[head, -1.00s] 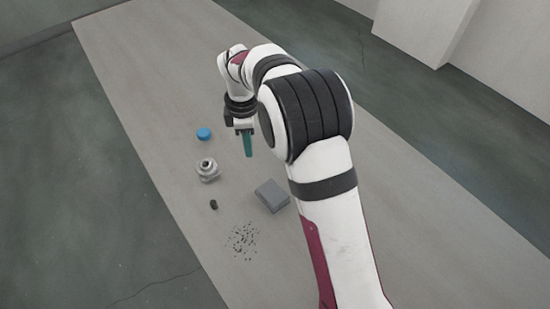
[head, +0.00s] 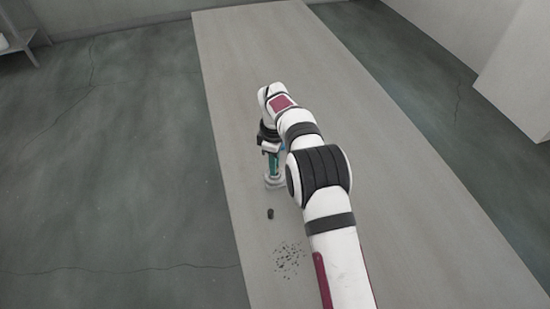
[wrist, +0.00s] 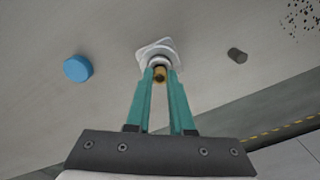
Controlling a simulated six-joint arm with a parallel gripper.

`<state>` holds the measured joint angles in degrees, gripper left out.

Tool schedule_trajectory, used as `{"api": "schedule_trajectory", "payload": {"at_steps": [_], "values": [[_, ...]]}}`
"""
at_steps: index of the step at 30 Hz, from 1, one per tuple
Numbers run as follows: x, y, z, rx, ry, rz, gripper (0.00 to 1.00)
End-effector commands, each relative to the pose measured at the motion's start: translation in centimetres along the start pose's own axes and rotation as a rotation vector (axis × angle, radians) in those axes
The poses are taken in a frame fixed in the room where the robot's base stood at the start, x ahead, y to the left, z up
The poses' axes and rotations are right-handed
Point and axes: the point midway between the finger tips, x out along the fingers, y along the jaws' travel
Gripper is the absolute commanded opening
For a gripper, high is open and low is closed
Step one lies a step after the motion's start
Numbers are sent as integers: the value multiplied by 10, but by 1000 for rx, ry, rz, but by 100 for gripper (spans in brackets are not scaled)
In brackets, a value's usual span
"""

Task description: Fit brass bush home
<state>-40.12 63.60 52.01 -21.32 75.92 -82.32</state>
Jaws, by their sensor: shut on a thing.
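The brass bush (wrist: 159,75) is a small brass-coloured ring with a dark bore between my fingertips in the wrist view. My gripper (wrist: 160,78), with teal fingers, is shut on it. The pale grey metal housing (wrist: 153,50) with a raised round collar lies right behind the fingertips. In the head view my gripper (head: 272,172) points down directly over the housing (head: 274,184), whose base shows below the fingers. The bush is not discernible there. I cannot tell whether the bush is touching the collar or still above it.
A blue round cap (wrist: 78,68) lies left of the housing in the wrist view. A small dark cylinder (wrist: 237,55) lies to its right. Black specks (head: 289,261) are scattered nearer on the table (head: 250,75). The table beyond the gripper is clear.

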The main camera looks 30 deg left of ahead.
Motion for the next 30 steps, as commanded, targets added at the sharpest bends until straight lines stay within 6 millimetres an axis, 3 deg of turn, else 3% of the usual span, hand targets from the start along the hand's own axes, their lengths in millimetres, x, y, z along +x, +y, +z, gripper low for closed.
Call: {"api": "schedule_trajectory", "payload": {"at_steps": [30], "values": [[10, 0, 0, 0, 0, -1, 0]]}}
